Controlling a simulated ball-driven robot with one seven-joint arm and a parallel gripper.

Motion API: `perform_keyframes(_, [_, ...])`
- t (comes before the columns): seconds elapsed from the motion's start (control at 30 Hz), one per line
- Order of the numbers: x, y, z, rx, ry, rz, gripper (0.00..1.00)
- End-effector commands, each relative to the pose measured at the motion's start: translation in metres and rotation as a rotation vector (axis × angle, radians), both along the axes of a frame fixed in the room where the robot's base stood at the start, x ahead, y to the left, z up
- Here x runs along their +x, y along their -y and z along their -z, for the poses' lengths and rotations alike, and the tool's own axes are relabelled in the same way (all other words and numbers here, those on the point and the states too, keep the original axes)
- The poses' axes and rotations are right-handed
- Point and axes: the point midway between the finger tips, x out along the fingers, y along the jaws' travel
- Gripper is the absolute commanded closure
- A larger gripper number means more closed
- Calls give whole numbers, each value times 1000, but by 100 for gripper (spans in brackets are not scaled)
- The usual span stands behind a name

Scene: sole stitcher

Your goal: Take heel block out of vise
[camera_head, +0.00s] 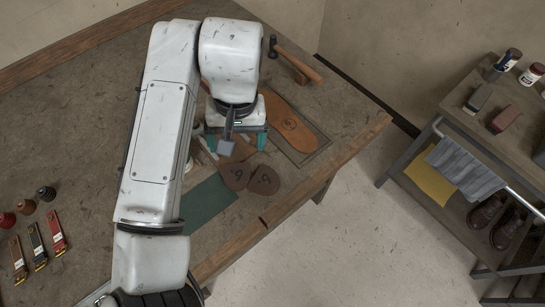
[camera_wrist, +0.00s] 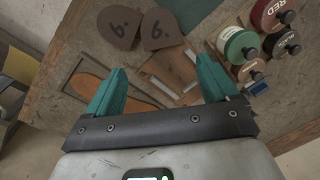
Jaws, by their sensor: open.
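My gripper (camera_head: 236,145) is open over the workbench, its two teal fingers spread apart. In the wrist view, my gripper (camera_wrist: 165,78) has a brown wooden piece with pale strips (camera_wrist: 160,68) showing beyond and between its fingers. This may be the vise, with the heel block in or beside it, but I cannot tell the two apart. My arm and gripper hide most of that spot in the head view. Nothing is seen held between the fingers.
Two brown heel-shaped pieces (camera_head: 264,180) lie just in front of the gripper. An orange sole (camera_head: 290,122) lies in a tray at right, near a hammer (camera_head: 296,62). A green mat (camera_head: 207,204) lies lower left. Round-topped containers (camera_wrist: 240,46) stand right in the wrist view.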

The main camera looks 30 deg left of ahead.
Motion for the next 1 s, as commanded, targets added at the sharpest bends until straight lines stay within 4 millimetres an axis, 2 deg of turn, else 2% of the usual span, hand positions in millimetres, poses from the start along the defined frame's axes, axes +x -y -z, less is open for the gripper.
perform_keyframes(0.3, [-5, -6, 41, -3, -4, -7, 13])
perform_keyframes(0.57, [-5, -10, 59, 0, -4, -5, 13])
perform_keyframes(0.8, [-2, -19, 91, -1, -6, -6, 13])
perform_keyframes(1.0, [-2, -20, 105, 0, -2, -4, 13])
